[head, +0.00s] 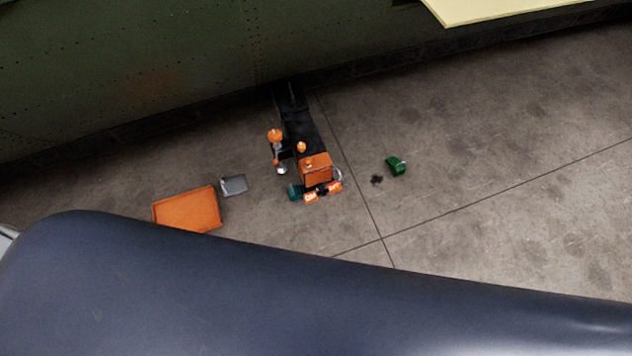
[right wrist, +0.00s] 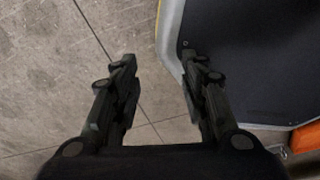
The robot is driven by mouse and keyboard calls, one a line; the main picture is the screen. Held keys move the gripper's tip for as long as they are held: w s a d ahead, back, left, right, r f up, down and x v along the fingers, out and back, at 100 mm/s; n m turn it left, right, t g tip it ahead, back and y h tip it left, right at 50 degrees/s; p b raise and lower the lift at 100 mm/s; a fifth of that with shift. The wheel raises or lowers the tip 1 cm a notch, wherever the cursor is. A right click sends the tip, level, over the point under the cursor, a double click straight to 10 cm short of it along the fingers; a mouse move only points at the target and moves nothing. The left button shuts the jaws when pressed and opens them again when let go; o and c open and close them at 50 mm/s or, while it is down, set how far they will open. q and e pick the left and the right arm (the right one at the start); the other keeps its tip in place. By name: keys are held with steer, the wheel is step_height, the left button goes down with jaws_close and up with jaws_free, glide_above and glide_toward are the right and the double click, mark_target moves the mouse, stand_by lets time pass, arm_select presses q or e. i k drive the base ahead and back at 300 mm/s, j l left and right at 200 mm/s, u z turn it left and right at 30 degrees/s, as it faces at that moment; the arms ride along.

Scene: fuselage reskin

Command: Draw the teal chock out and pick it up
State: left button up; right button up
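A small dark teal block (head: 294,191), which looks like the teal chock, lies on the floor against the left front corner of an orange-and-black jack-like unit (head: 317,165). Whether it is wedged under the unit is too small to tell. My right gripper (right wrist: 158,75) shows in the right wrist view with its two fingers spread wide and nothing between them. Bare floor and the edge of a dark panel lie beyond the fingers. No chock shows in that view. My left gripper is not in view.
An orange tray (head: 187,210) and a small grey box (head: 233,185) lie left of the unit. A green object (head: 396,166) lies to its right. A dark green riveted wall (head: 190,60) stands behind. A large dark blue surface (head: 250,300) covers the foreground.

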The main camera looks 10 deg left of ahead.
mark_target(300, 189)
steer(key=k+l, duration=0.2)
steer(key=k, duration=0.25)
steer(key=k+l, duration=0.2)
steer(key=k, duration=0.25)
